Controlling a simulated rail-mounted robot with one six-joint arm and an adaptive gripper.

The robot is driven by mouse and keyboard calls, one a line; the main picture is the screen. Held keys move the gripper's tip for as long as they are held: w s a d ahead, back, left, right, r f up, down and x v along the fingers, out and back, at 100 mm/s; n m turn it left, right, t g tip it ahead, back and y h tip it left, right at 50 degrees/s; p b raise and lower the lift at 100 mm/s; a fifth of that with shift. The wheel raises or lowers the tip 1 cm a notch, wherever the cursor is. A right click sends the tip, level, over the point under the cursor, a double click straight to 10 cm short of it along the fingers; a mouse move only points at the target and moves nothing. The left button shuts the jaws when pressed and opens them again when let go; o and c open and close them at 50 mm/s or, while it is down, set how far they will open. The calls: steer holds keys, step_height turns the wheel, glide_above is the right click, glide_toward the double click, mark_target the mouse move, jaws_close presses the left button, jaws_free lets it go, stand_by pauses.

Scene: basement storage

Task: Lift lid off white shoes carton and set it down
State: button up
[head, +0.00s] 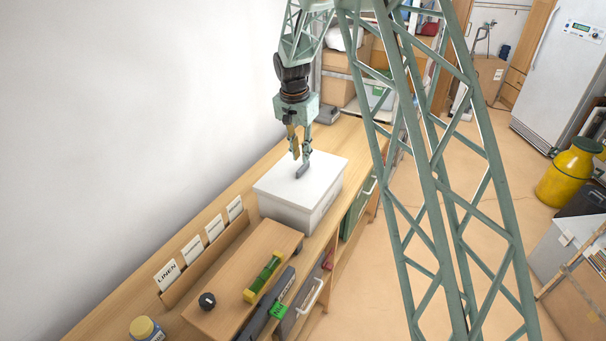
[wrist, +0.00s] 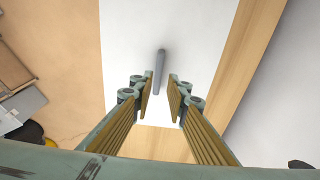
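The white carton (head: 290,212) stands on the wooden counter with its white lid (head: 277,184) on top. A grey bar handle (head: 302,171) sits in the middle of the lid; it also shows in the wrist view (wrist: 160,66) against the white lid (wrist: 130,40). My gripper (head: 301,158) points down, right over the handle. In the wrist view my gripper (wrist: 160,96) is open, and the near end of the handle appears between its two fingertips with gaps on both sides. I cannot tell whether the fingertips are level with the handle or just above it.
A wooden box (head: 235,270) with a green-yellow tool (head: 263,277) and a dark knob lies in front of the carton. Label cards (head: 193,250) stand along the wall. A yellow-lidded jar (head: 145,328) is at the near end. Bare counter (head: 338,139) lies behind the carton.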

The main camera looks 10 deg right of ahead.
mark_target(303, 166)
steer(key=shift+f, duration=0.3)
steer(key=shift+w+d+f, duration=0.1)
steer(key=shift+d+f, duration=0.1)
steer(key=shift+f, duration=1.1)
steer(key=shift+w+d+f, duration=0.1)
steer(key=shift+d+f, duration=0.05)
steer(key=shift+f, duration=1.1)
steer(key=shift+s, duration=0.1)
jaws_close()
steer(key=shift+r, duration=0.15)
